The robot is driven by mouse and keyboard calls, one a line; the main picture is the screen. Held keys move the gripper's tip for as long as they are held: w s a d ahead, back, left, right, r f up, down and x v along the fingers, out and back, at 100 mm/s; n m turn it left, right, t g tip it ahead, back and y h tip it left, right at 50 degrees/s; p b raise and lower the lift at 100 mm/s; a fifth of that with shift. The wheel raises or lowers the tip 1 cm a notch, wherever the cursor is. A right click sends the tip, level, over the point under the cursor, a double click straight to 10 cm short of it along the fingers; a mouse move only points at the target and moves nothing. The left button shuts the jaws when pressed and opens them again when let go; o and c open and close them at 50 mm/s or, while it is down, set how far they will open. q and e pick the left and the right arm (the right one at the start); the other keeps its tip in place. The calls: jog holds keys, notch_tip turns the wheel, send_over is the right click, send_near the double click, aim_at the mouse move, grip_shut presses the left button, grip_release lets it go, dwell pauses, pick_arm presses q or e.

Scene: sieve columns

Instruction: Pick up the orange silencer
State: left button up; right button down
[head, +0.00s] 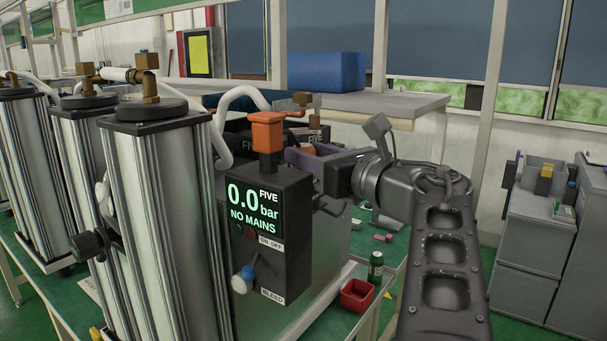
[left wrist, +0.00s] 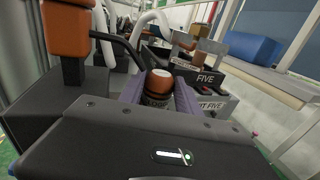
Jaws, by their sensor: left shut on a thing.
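The orange silencer (left wrist: 160,82) shows in the left wrist view as a short cylinder with an orange-brown top and a darker lower body. It sits between the purple fingers of my left gripper (left wrist: 158,95), which is shut on it. In the head view, my left gripper (head: 303,158) is just behind and right of the black box, with a bit of the orange silencer (head: 307,149) showing at its fingers. Its lower end is hidden, so I cannot tell what it touches below. My right gripper is in neither view.
The black box (head: 268,255) shows "0.0 bar NO MAINS" and carries an orange block-shaped fitting (head: 267,132) with a lever, close to my gripper. Metal columns (head: 160,220) stand at left. A red bin (head: 357,295) and a green can (head: 376,267) are at lower right.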

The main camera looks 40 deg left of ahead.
pick_arm(q)
grip_shut()
jog(key=shift+r, duration=0.1)
notch_tip(320, 180, up, 18)
jog(key=p, duration=0.6)
dwell(0.5)
